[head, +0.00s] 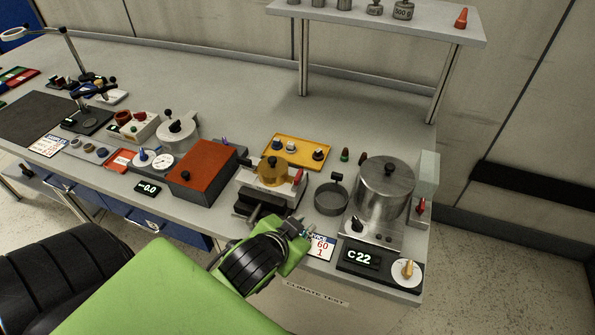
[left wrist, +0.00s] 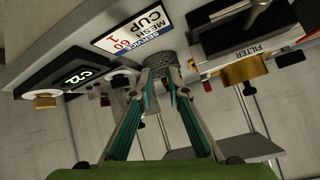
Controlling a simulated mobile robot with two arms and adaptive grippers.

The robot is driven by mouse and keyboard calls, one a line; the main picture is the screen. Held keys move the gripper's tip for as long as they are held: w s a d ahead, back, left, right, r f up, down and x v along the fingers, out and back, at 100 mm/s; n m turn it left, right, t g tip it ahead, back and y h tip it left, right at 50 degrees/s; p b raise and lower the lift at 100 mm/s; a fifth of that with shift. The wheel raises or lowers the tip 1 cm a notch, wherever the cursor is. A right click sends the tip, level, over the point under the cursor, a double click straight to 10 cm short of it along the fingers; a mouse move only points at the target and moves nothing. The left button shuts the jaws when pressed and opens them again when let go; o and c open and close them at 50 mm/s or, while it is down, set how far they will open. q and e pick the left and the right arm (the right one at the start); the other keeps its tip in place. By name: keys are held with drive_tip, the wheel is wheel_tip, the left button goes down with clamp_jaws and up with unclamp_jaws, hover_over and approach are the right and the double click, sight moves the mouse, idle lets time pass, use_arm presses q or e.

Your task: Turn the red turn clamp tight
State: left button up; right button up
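A red turn piece (head: 421,206) stands on a pale block to the right of the steel pot. Another small red piece (head: 298,176) sits on the filter unit with the amber bowl (head: 272,172). I cannot tell for sure which one is the clamp. My left gripper (head: 306,231) is at the bench's front edge, in front of the filter unit and apart from both red pieces. In the left wrist view its fingertips (left wrist: 161,76) are a little apart, with no held object visible; the mesh cup (left wrist: 168,62) shows beyond them. My right gripper is not in view.
The steel pot (head: 384,188), the dark cup (head: 331,197) and a C22 display (head: 361,259) crowd the right end. A red-topped box (head: 203,170) stands left of the filter unit and a yellow tray (head: 295,151) behind it. The bench is clear further back, before the shelf (head: 380,18).

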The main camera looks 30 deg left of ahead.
use_arm(q)
drive_tip(key=w+d+r+m+t, duration=0.1)
drive_tip(key=w+r+t, duration=0.25)
drive_tip(key=r, duration=0.35)
drive_tip(key=w+r+m+t+h, duration=0.1)
drive_tip(key=w+r+t, duration=0.1)
drive_tip(key=w+r, duration=0.3)
drive_tip(key=w+d+r+m+t, duration=0.1)
drive_tip(key=w+r+t, duration=0.15)
drive_tip(key=r, duration=0.55)
drive_tip(key=s+d+r+m+t+h, duration=0.2)
drive_tip(key=d+r+m+t+h, duration=0.45)
drive_tip(key=r, duration=0.65)
drive_tip(key=s+d+r+m+g+h, duration=0.1)
drive_tip(key=s+d+m+g+h, duration=0.3)
drive_tip(key=d+m+g+h, duration=0.5)
drive_tip(key=s+d+r+m+g+h, duration=0.1)
drive_tip(key=s+d+m+g+h, duration=0.45)
drive_tip(key=m, duration=0.55)
drive_tip(key=m+g+y, duration=0.2)
drive_tip(key=g+y, duration=0.3)
drive_tip(key=y, duration=1.6)
approach(298, 174)
drive_tip(key=p+x, duration=0.3)
drive_tip(key=x, duration=0.5)
drive_tip(key=shift+w+f, duration=0.2)
drive_tip(key=shift+f, duration=0.1)
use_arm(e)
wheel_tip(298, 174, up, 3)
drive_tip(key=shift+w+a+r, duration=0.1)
